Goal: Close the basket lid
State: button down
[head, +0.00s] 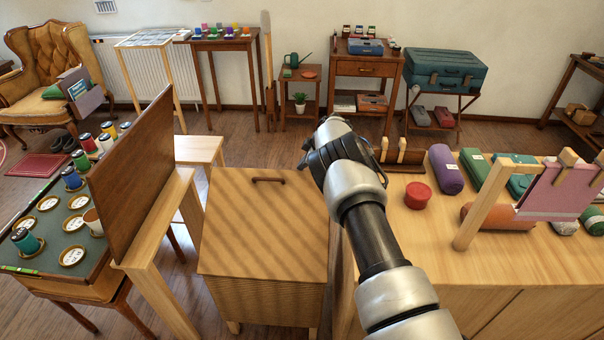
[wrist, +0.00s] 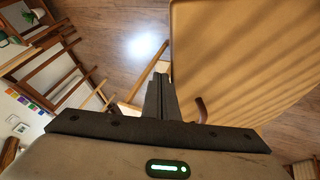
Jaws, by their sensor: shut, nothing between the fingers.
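The basket (head: 265,298) is a box with ribbed, woven-looking sides on short legs, in the middle of the head view. Its pale wooden lid (head: 262,225) lies flat over the top, with no gap visible. A dark brown curved handle (head: 269,180) sits near the lid's far edge. In the wrist view the lid (wrist: 240,60) fills the right side, with the handle (wrist: 201,110) near its edge. My gripper (wrist: 160,78) is shut and empty, beside the lid's edge and apart from the handle. Its fingers are hidden behind my wrist in the head view.
A bench (head: 500,262) with a red round tin (head: 418,195) and cloth rolls stands close on the right. A table with spools (head: 60,225) and an upright brown board (head: 135,170) stand on the left. A low stool (head: 199,150) is behind the basket's left side.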

jog(key=shift+w+d+f+b, duration=0.1)
jog(key=shift+w+f+b, duration=0.35)
jog(key=shift+f+b, duration=0.55)
jog(key=shift+w+a+f+b, duration=0.1)
jog(key=shift+w+f+b, duration=0.4)
jog(key=shift+b, duration=0.85)
jog(key=shift+w+d+f+b, duration=0.1)
jog(key=shift+w+f+b, duration=0.25)
jog(key=shift+f+b, duration=0.65)
jog(key=shift+r, duration=0.15)
jog(key=shift+r, duration=0.1)
